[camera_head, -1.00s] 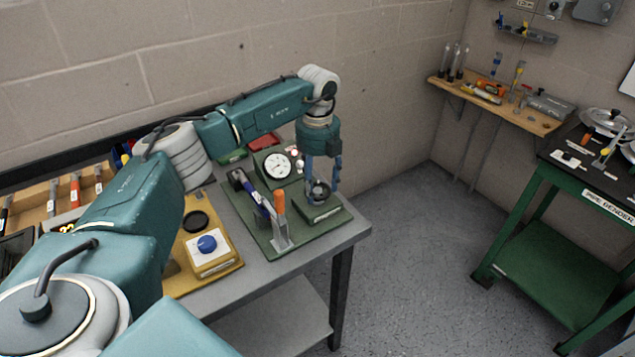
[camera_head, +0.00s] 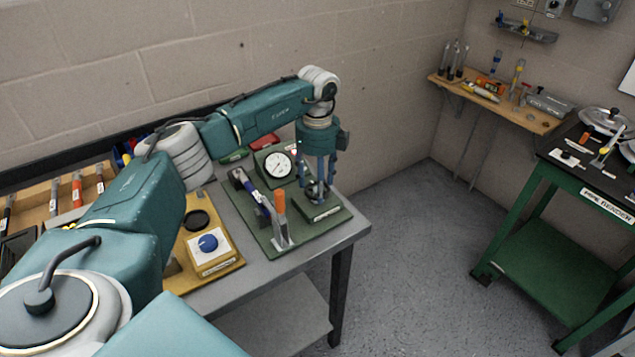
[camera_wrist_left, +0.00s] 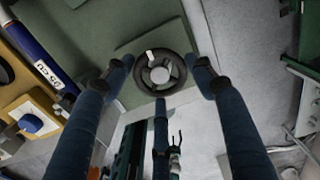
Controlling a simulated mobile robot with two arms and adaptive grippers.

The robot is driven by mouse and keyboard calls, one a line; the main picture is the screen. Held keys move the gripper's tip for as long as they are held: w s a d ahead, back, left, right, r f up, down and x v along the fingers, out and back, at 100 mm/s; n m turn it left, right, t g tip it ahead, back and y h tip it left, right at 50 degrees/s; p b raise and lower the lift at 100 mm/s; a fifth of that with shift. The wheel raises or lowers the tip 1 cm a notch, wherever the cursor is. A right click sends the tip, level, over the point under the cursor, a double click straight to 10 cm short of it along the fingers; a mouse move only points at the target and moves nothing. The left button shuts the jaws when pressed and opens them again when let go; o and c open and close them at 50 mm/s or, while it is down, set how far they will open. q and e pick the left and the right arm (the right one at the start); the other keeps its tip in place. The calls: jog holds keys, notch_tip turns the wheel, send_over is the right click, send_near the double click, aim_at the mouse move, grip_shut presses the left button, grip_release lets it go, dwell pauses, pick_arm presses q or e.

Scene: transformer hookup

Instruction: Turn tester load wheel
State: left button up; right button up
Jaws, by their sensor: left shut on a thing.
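The tester load wheel (camera_wrist_left: 160,75) is a small dark handwheel with a pale hub and one light mark on its rim. It sits over the dark green tester block (camera_head: 322,210) near the bench's right end. My left gripper (camera_head: 319,191) points straight down over the block. In the head view the fingers partly hide the wheel. The tester's white dial gauge (camera_head: 278,163) stands just behind and left. My right gripper is not in view.
A yellow board with a blue knob (camera_head: 208,243) lies farther left. Open floor is to the right, before a green cart (camera_head: 550,255).

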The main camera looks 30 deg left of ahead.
pick_arm(q)
jog(key=shift+w+r, duration=0.1)
jog(key=o, duration=1.2)
jog(key=shift+c, duration=0.2)
jog(key=shift+r, duration=0.1)
notch_tip(320, 180, up, 12)
